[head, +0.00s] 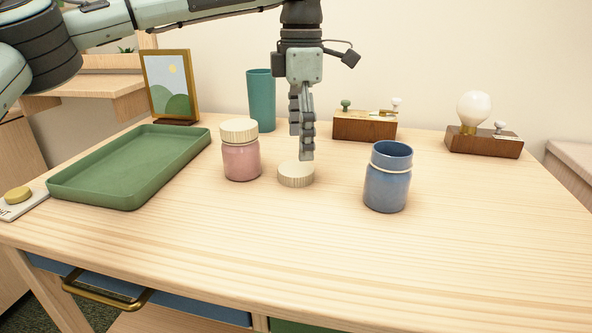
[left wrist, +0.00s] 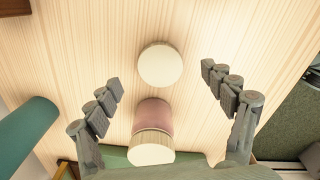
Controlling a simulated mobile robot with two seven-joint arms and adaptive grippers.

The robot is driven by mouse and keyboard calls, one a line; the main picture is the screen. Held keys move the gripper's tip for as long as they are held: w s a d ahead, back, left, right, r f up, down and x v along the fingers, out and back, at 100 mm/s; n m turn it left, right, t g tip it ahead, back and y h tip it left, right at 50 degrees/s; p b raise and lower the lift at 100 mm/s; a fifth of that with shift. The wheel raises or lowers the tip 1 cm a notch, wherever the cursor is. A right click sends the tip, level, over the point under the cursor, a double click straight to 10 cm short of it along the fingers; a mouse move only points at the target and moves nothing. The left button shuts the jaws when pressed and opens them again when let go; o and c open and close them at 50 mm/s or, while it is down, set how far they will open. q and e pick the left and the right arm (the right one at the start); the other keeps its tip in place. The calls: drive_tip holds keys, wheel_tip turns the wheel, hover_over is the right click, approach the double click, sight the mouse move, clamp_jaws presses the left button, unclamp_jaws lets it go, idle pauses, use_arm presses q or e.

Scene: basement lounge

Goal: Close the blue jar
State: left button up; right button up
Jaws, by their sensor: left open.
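The blue jar (head: 387,182) stands upright and open on the table, right of centre, with no lid on it. A round cream lid (head: 296,176) lies flat on the table between the blue jar and a pink jar. My left gripper (head: 307,150) points down just above and behind this lid. In the left wrist view, the fingers of my left gripper (left wrist: 162,85) are spread wide and empty, with the lid (left wrist: 160,65) between and beyond them. The pink jar (head: 241,158) wears a similar cream lid; it also shows in the left wrist view (left wrist: 153,117). My right gripper is out of view.
A green tray (head: 132,197) lies at the left. A framed picture (head: 170,84), a teal cup (head: 261,100), a wooden block with small knobs (head: 364,127) and a lamp with a bulb (head: 484,142) stand behind. The table front is clear.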

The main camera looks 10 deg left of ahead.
sight(296, 168)
use_arm(q)
drive_tip(key=f, duration=0.4)
drive_tip(key=shift+s+a, duration=0.1)
drive_tip(key=shift+a, duration=0.3)
drive_tip(key=shift+f, duration=0.5)
drive_tip(key=shift+c, duration=0.2)
drive_tip(key=c, duration=0.8)
